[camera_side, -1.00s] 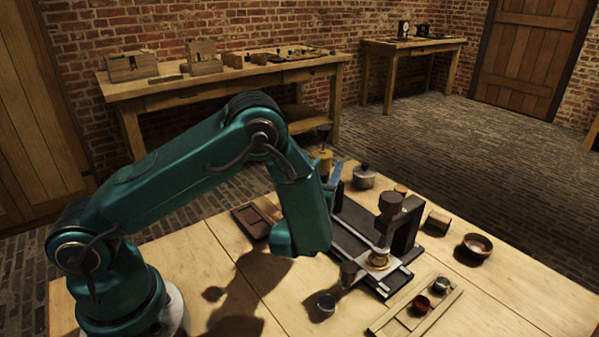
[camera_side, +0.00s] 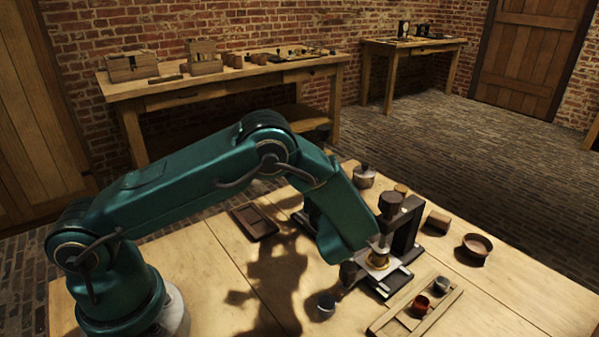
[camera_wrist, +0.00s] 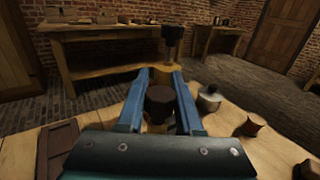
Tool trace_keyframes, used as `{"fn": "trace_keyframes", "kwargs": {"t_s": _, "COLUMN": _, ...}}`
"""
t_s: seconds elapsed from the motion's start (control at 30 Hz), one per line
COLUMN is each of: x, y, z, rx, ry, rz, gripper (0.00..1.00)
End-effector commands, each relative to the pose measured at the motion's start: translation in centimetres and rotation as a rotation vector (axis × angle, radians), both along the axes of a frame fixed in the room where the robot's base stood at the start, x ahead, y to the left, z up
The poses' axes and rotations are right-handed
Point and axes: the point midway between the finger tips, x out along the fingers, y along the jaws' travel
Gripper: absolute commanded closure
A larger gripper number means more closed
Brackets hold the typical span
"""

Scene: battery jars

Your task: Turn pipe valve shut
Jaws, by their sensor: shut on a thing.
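My gripper (camera_wrist: 163,74) shows in the wrist view as two blue fingers, one on each side of a dark round-topped knob (camera_wrist: 159,98), and is shut on it. What lies below the knob is hidden by the fingers and the gripper body. A tall dark post with a wide top (camera_wrist: 172,38) stands beyond the fingertips. I cannot make out a pipe or say which part is the valve. In the side view my arm hides the fingers. A dark bench fixture (camera_side: 405,232) with a dark upright knob (camera_side: 390,204) and a brass-ringed piece (camera_side: 378,260) stands beside my arm.
A wooden tray (camera_side: 388,326) with small cups is in front. A dark shallow tray (camera_side: 240,212) lies left. Bare table (camera_side: 215,275) is at left.

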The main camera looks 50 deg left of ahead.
Motion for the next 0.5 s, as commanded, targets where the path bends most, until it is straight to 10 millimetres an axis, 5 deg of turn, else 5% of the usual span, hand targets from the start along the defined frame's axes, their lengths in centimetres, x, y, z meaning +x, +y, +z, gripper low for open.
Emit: {"fn": "trace_keyframes", "kwargs": {"t_s": 0.5, "x": -0.45, "y": 0.15, "z": 0.08, "rx": 0.004, "ry": -0.001, "rz": 0.148, "gripper": 1.0}}
